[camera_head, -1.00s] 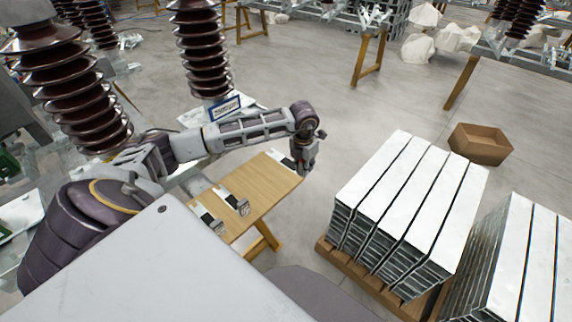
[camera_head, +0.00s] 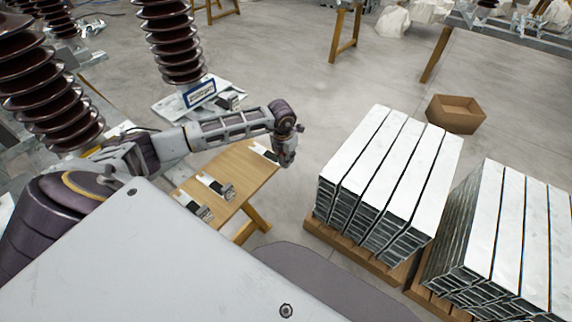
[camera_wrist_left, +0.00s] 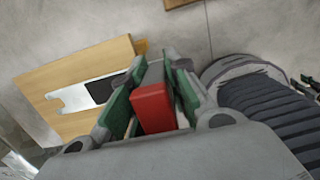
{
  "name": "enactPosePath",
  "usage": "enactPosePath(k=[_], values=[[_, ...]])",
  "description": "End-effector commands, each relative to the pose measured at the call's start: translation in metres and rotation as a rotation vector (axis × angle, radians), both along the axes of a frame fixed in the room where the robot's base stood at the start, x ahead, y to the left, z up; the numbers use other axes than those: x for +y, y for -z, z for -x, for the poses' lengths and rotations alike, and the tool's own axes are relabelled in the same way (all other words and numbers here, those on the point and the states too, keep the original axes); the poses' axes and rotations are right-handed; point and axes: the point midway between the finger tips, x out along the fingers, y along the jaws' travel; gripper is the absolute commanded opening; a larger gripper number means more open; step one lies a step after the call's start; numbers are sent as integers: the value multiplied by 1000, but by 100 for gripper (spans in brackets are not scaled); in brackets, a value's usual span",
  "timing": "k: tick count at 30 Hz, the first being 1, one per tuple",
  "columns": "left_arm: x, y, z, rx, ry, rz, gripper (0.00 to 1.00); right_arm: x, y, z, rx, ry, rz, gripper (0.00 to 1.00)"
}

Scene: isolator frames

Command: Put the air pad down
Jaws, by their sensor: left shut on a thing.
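My left gripper (camera_head: 287,160) is at the far right end of a wooden table (camera_head: 242,192). In the left wrist view its green-lined fingers (camera_wrist_left: 155,72) are shut on a grey block with a red end (camera_wrist_left: 153,108), which I take to be the air pad. In the head view the held block is too small to make out. The wrist view shows the table (camera_wrist_left: 60,72) to the left of the fingers, with a white plate bearing a dark rectangle (camera_wrist_left: 98,90).
More white plates with dark patches and small grey parts (camera_head: 216,188) lie along the table. Stacked metal bars (camera_head: 390,170) stand on a pallet to the right, with a second stack (camera_head: 515,230) beyond. An open cardboard box (camera_head: 455,114) is on the floor. Brown ribbed insulators (camera_head: 170,40) stand behind my arm.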

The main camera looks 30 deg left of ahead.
Motion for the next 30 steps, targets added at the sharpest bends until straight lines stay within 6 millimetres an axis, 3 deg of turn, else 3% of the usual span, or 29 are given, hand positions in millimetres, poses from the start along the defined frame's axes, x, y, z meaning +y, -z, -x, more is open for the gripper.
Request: enactPosePath(k=[5, 15, 26, 27, 30], values=[[0, 5, 0, 1, 0, 0, 0, 2, 0, 0, 1, 1, -3, 40], [0, 36, 0, 0, 0, 1, 0, 9, -2, 4, 4, 2, -10, 40], [0, 38, 0, -1, 0, 0, 0, 9, -1, 7, 8, 1, -10, 40], [0, 38, 0, 0, 0, 0, 20, 8, -1, 7, 8, 1, -9, 40], [0, 38, 0, 0, 0, 0, 33, 5, -1, 7, 7, 1, -6, 40]])
